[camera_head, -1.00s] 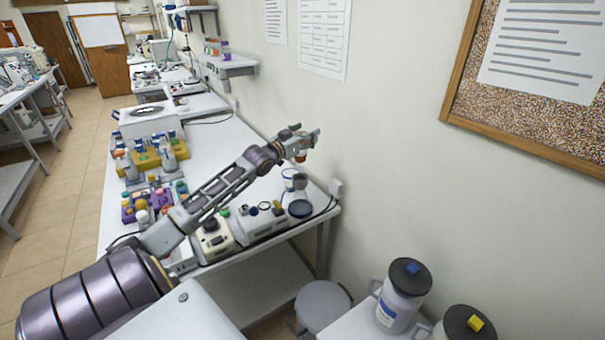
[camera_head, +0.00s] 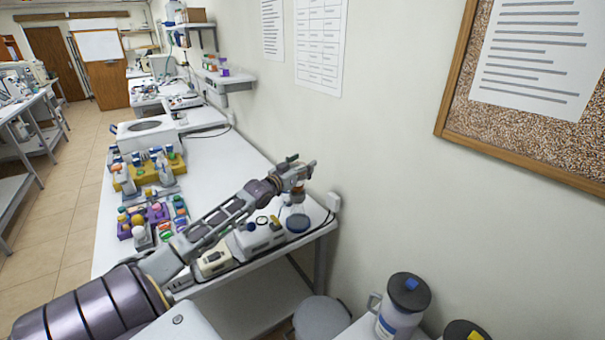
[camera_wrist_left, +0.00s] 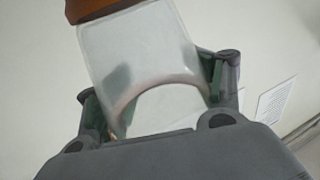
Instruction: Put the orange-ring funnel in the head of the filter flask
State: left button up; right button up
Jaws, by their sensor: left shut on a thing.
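The funnel (camera_wrist_left: 145,60) fills the middle of the left wrist view as a clear, frosted cup. Its orange ring (camera_wrist_left: 100,8) is at the upper edge of that view. My left gripper (camera_head: 301,167) is shut on the funnel, with a finger on each side of the cup. In the head view the gripper hangs over the filter flask (camera_head: 298,223), a clear vessel with a dark blue base near the bench's wall-side corner. The gripper hides most of the funnel and the flask's head there. I cannot tell whether funnel and flask touch. My right gripper is not in view.
A stool (camera_head: 318,317) and lidded jugs (camera_head: 402,305) stand below right.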

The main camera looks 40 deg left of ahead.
pick_arm(q)
jog(key=shift+f, duration=1.55)
jog(key=shift+f, duration=0.15)
jog(key=o, duration=1.1)
jog(key=shift+s, duration=0.15)
jog(key=shift+s+d, duration=0.15)
jog(key=shift+s, duration=3.45)
